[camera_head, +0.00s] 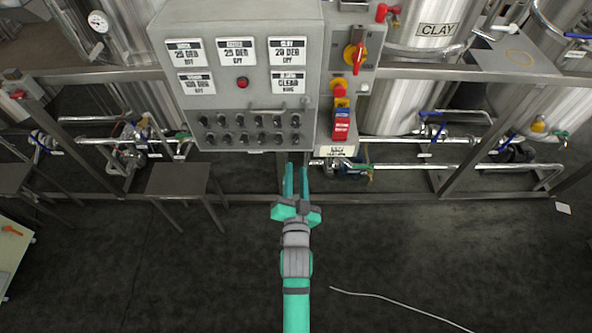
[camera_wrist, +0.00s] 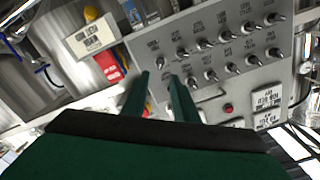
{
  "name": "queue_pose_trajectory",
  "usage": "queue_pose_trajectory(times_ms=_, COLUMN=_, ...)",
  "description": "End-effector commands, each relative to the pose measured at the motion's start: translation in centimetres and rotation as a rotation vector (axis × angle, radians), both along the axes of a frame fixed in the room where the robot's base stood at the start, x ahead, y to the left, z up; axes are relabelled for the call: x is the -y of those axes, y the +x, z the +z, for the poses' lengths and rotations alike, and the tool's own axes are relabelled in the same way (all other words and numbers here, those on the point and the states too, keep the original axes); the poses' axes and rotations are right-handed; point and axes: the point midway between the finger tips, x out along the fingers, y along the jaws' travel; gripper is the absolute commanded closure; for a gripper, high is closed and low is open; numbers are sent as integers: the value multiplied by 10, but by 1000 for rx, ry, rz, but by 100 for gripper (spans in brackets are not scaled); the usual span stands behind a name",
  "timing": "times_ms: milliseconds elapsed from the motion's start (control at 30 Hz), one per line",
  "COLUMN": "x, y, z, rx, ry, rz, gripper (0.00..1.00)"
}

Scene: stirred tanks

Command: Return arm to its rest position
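My gripper (camera_head: 296,168) is at the end of my green and grey arm, which reaches forward in the middle of the head view. Its two green fingers point toward the frame just below the grey control box (camera_head: 236,120). The fingers stand a little apart with nothing between them. In the wrist view my gripper (camera_wrist: 159,75) also shows a narrow gap, with the control box's rows of toggle switches (camera_wrist: 222,50) beyond the tips. I cannot tell the exact distance from the tips to the box.
A side panel carries a red and yellow rotary switch (camera_head: 356,53) and a red switch block (camera_head: 341,125). Steel tanks, one labelled CLAY (camera_head: 437,30), and pipes (camera_head: 430,168) stand behind. A small table (camera_head: 178,180) is left.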

Motion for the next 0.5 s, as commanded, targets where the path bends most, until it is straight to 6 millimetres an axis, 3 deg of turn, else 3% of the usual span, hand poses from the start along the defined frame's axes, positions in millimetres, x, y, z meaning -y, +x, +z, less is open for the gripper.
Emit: queue_pose_trajectory(times_ms=500, x=0, y=-5, z=-3, rx=-4, ry=-6, rz=0, gripper=73)
